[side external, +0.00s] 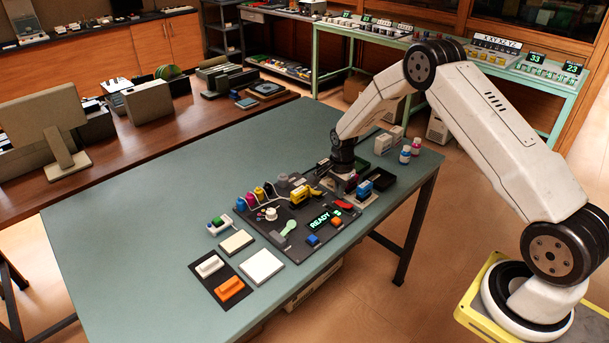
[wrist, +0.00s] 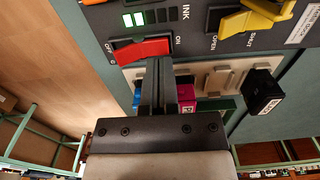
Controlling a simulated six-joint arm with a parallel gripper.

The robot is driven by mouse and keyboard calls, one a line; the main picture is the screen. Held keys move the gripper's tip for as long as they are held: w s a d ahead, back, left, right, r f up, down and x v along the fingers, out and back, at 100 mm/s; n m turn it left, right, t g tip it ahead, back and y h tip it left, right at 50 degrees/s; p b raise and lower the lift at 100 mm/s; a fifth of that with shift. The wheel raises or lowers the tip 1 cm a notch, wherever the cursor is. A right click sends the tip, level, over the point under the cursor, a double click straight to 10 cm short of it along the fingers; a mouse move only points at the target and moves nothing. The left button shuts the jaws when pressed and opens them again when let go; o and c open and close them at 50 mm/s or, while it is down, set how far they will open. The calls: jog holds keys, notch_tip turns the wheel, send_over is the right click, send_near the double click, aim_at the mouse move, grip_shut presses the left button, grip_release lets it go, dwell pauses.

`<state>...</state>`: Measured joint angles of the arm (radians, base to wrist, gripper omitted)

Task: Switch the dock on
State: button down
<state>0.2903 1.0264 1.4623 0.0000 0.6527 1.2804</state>
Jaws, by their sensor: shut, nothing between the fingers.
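The dock is a dark panel (side external: 284,214) on the teal table, with a lit green READY display (side external: 319,220). Its red rocker switch (wrist: 142,50) lies between the OFF mark at left and the ON mark at right in the wrist view. The switch also shows in the side view (side external: 343,206). My gripper (wrist: 158,62) is shut and empty, its fingertips at the switch's lower edge, right of its middle. I cannot tell whether they touch it or which way the rocker is pressed. In the side view my gripper (side external: 347,186) is low over the panel's right end.
A yellow lever (wrist: 245,20) marked OPEN and SHUT sits right of the switch. A holder (wrist: 215,78) with a black cartridge (wrist: 264,92) and a magenta one (wrist: 186,90) lies close beside my fingers. The table's left part (side external: 130,215) is clear.

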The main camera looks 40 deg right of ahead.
aim_at(338, 203)
jog(key=shift+r, duration=2.75)
jog(key=s+a+r+n+t, duration=0.1)
jog(key=s+a+r+n, duration=0.4)
jog(key=s+a+n, duration=0.2)
jog(key=s+a+r+n+t, duration=0.1)
jog(key=s+a+r+n, duration=0.5)
jog(key=s+n, duration=0.5)
jog(key=s+a, duration=0.1)
jog(key=s, duration=0.2)
jog(key=shift+s+a+t, duration=0.2)
jog(key=shift+a+t, duration=0.1)
jog(key=shift+a, duration=0.1)
